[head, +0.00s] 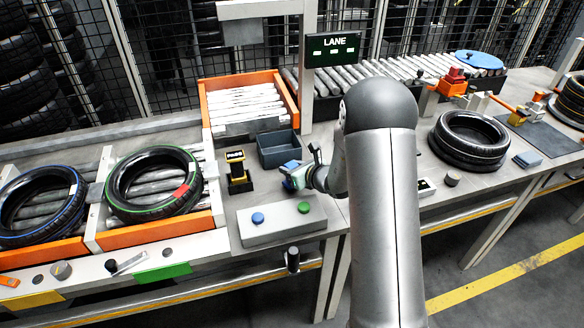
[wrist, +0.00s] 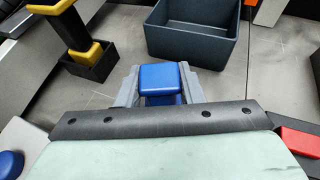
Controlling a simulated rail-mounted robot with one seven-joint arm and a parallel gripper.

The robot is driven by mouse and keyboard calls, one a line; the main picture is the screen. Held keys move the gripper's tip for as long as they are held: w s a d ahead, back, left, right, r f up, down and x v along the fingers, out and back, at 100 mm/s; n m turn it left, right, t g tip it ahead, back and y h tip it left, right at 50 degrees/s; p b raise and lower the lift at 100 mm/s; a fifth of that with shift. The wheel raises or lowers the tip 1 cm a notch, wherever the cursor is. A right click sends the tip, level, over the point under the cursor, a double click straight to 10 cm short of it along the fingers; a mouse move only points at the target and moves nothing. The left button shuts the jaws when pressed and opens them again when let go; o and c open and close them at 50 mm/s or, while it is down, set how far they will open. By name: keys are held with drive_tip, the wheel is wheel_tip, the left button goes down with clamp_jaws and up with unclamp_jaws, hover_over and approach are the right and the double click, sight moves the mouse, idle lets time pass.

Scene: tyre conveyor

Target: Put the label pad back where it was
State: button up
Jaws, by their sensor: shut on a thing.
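A small blue block (wrist: 160,77), which looks like the label pad, is between the two grey fingers of my gripper (wrist: 158,90) in the wrist view. A second blue part shows just below it. In the head view the blue block (head: 291,164) shows at the tip of my gripper (head: 290,178), above the bench beside the front of the dark grey bin (head: 278,150). My gripper is shut on the block. My arm hides part of the bench to the right.
A yellow-and-black handheld device (head: 237,168) stands in a black holder left of my gripper. A grey button box (head: 282,222) with blue and green buttons lies in front. Tyres lie on both sides. Bare bench shows between the holder and bin.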

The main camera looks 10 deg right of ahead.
drive_tip(key=shift+f+b, duration=0.25)
drive_tip(key=shift+b, duration=0.1)
drive_tip(key=o, duration=1.1)
drive_tip(key=shift+r, duration=0.1)
drive_tip(key=shift+c, duration=0.2)
drive_tip(key=shift+r, duration=0.1)
